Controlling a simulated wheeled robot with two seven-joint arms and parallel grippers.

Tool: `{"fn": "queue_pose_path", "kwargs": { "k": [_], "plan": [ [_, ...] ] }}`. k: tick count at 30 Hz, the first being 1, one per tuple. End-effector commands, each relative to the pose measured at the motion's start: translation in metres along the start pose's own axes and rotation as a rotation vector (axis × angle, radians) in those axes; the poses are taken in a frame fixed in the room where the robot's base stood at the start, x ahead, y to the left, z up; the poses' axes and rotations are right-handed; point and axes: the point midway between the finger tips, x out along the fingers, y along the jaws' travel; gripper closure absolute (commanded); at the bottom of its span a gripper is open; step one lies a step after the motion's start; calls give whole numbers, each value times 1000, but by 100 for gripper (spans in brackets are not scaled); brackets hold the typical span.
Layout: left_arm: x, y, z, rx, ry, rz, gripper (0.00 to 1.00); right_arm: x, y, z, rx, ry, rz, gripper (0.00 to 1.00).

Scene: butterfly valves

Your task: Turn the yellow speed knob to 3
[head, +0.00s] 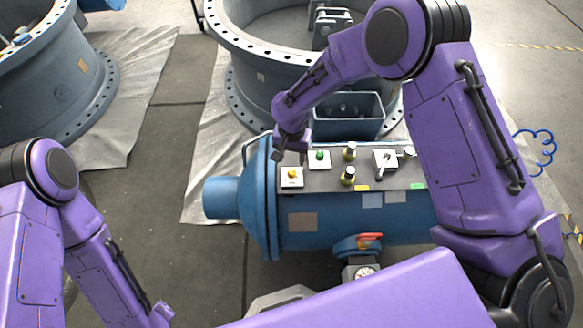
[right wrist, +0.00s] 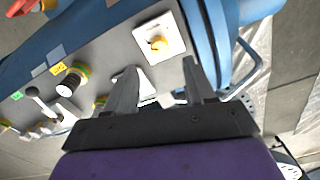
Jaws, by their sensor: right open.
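A yellow knob (head: 292,175) sits on a white plate at the left end of the grey panel on the blue horizontal tank. In the right wrist view the yellow knob (right wrist: 159,44) lies just beyond and between the fingertips. My right gripper (right wrist: 160,67) is open with nothing between its fingers. In the head view my right gripper (head: 285,152) is small and partly hidden, just above the panel's left end. I cannot read any scale on the knob. My left arm shows at lower left, but its gripper is outside the view.
Right of the knob are a green button (head: 320,156), two dark knobs with yellowish bases (head: 347,176) and a lever switch (head: 384,164). A blue open bin (head: 347,112) stands behind the panel. A red-handled valve (head: 369,238) and gauge are in front.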

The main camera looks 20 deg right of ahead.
Motion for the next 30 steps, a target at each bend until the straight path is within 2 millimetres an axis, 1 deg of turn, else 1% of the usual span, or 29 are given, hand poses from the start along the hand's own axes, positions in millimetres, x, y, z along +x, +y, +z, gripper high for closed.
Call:
{"fn": "queue_pose_path", "kwargs": {
  "k": [1,3,6,9,13,20,21,23,24,25,30],
  "plan": [
    [-2,0,-1,0,0,0,46,13,1,1,0,-5,3,46],
    [-4,0,-2,0,0,0,46,29,1,1,0,-4,2,46],
    [-6,0,-2,0,0,0,46,49,1,1,0,-3,1,46],
    [-7,-1,-3,0,0,0,46,63,0,1,0,-2,1,46],
    [-7,-1,-3,0,0,0,46,71,0,0,-1,0,0,46],
    [-7,-1,-3,0,0,0,46,72,0,0,-1,0,0,46],
    [-7,-1,-3,0,0,0,46,72,0,0,-1,0,0,59],
    [-7,-1,-3,0,0,0,46,72,0,1,-1,-1,0,78],
    [-7,-1,-3,0,0,0,46,72,0,1,-1,-1,0,91],
    [-7,-1,-3,0,0,0,46,72,0,1,-1,-1,0,100],
    [-7,-1,-3,0,0,0,46,72,0,1,-3,-1,-1,100]
  ]
}}
